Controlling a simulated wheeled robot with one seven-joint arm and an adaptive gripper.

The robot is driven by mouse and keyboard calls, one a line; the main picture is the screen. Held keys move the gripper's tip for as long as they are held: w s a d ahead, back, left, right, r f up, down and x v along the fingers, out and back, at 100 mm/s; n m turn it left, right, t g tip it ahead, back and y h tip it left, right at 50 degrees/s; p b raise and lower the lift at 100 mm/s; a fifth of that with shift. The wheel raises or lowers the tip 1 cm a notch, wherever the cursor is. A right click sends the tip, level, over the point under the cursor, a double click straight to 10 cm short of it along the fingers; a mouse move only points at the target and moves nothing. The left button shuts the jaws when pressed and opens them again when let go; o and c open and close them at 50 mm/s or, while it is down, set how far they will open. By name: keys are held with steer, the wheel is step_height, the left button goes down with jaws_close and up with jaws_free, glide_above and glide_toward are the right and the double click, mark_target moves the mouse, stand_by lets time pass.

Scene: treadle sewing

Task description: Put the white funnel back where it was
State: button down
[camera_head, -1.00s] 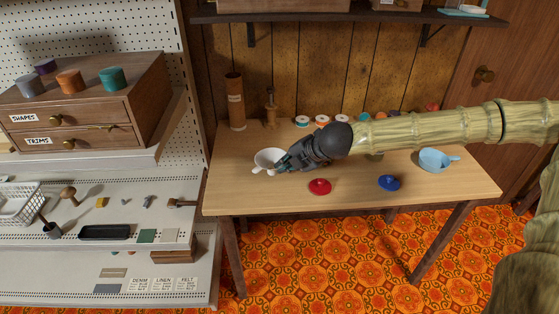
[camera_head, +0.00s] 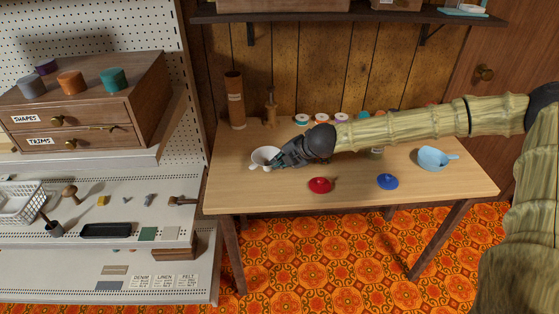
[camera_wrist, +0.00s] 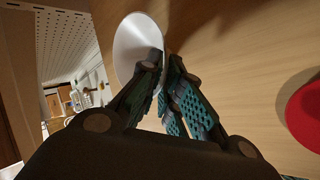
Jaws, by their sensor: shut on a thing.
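The white funnel (camera_head: 264,155) is at the left end of the wooden table (camera_head: 230,196), its wide mouth facing up. My gripper (camera_head: 278,160) reaches in from the right, and its fingertips are at the funnel's right side. In the wrist view the funnel (camera_wrist: 131,42) is just beyond the fingers of my gripper (camera_wrist: 163,68), which are shut on its near rim. The fingers hide part of the funnel. I cannot tell whether the funnel touches the tabletop.
A red lid-like piece (camera_head: 320,185) and a blue one (camera_head: 388,181) lie near the table's front. A light blue scoop (camera_head: 433,158) is at the right. A brown cylinder (camera_head: 235,100) and several thread spools (camera_head: 321,118) stand at the back. A white shelf unit (camera_head: 95,215) is to the left.

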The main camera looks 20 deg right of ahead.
steer(key=shift+f, duration=0.1)
steer(key=c, duration=1.6)
jaws_free()
steer(key=shift+r, duration=0.2)
steer(key=shift+s+d+r, duration=0.2)
steer(key=shift+s+r, duration=0.15)
steer(key=shift+r, duration=0.05)
steer(key=v, duration=1)
steer(key=shift+s+d+r, duration=0.15)
steer(key=shift+s+r, duration=0.1)
steer(key=shift+s, duration=0.05)
